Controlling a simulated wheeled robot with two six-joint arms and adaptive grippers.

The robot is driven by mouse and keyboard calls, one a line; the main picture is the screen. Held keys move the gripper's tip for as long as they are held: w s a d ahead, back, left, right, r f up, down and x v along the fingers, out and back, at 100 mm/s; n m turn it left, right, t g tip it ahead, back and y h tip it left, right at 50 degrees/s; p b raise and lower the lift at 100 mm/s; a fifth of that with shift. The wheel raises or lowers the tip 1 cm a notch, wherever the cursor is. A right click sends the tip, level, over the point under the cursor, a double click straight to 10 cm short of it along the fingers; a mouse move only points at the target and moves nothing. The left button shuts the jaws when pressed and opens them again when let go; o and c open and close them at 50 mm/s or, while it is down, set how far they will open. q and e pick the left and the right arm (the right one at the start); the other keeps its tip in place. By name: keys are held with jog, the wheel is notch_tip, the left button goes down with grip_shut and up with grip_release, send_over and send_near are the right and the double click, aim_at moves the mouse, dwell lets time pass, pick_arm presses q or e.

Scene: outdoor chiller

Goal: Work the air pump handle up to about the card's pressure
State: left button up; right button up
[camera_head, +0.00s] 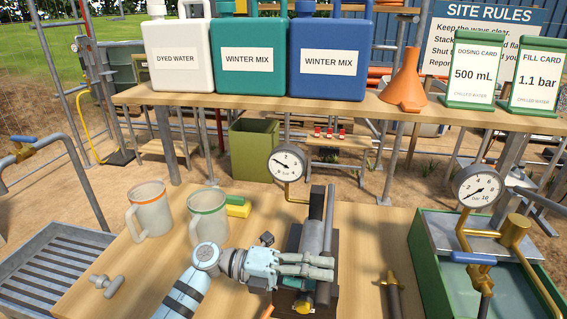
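The fill card (535,77) at the right end of the shelf reads 1.1 bar. The air pump (322,240), a dark block with a grey cylinder and an upright dark bar, stands at the table's front centre. A round dial gauge (287,163) on a brass pipe stands behind it; its needle points up and left, but the exact reading is too small to tell. My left gripper (325,268) reaches from the left across the pump's front part, its fingers pointing right and covering part of it. Whether they close on the handle is unclear. My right gripper is out of view.
Two clear jugs (151,212) (208,213) and a yellow-green sponge (238,207) stand left of the pump. A green tank (425,240) with a second gauge (478,187) is at right. A dark rod-like tool (394,297) lies between. The shelf (330,113) holds several containers.

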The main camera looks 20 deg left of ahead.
pick_arm(q)
jog(key=o, duration=0.5)
jog(key=shift+d, duration=0.15)
jog(key=b+v, duration=0.1)
jog(key=v, duration=0.6)
jog(key=shift+b, duration=0.3)
